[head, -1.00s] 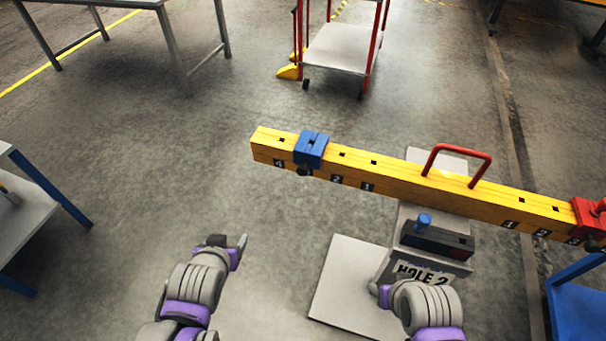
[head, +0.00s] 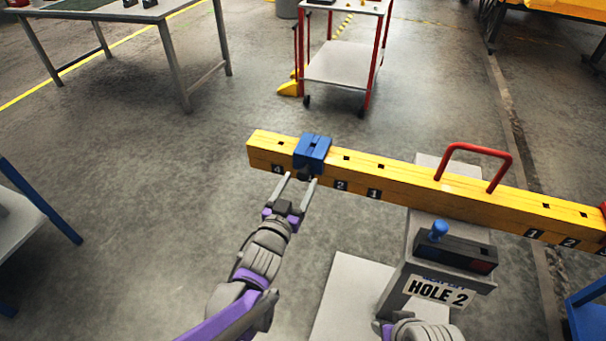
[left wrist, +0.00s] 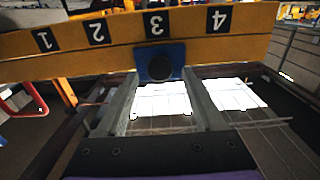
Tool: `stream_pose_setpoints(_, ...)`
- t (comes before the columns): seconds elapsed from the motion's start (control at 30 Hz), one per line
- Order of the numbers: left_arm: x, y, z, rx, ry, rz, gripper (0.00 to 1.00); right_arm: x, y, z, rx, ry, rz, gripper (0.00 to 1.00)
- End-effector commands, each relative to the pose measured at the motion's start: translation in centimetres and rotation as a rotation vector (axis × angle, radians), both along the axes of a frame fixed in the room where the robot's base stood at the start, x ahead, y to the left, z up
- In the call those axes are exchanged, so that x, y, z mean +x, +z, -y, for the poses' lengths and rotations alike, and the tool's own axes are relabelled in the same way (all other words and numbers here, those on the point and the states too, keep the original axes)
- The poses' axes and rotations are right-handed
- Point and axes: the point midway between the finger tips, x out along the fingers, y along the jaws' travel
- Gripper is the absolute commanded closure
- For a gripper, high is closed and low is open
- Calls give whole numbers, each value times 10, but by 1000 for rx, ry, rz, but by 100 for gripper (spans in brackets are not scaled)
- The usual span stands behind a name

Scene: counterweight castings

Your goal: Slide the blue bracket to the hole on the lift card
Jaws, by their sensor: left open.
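The blue bracket (head: 313,148) sits around the yellow beam (head: 410,186) near its left end, between labels 4 and 2. In the left wrist view the bracket (left wrist: 172,53) is under label 3, with a dark round knob on its face. My left gripper (head: 298,180) is open just in front of and below the bracket. Its two fingers reach toward the knob, one on each side; contact cannot be told. The lift card (head: 438,291) on the grey stand reads HOLE 2. Only a part of my right arm shows at the bottom edge; its fingers cannot be made out.
A red handle (head: 478,150) stands up from the beam's top. A grey stand with a dark box and blue knob (head: 438,231) is in front of the beam. A red part (head: 603,209) shows at the right edge. The floor left of the beam is clear.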

Motion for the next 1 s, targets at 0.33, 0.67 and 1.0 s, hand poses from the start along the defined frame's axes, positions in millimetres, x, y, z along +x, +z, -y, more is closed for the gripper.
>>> stream_pose_setpoints(0.33, 34, 0, 12, 0, 0, -1, 30, 0, 0, 0, 0, 0, 0, 50)
stream_pose_setpoints(0.67, 35, 0, 12, 0, 0, -1, 41, 0, 0, 0, 0, 0, 0, 50)
stream_pose_setpoints(1.0, 35, 0, 12, 0, 1, -1, 100, 0, 0, 0, 0, 0, 0, 50)
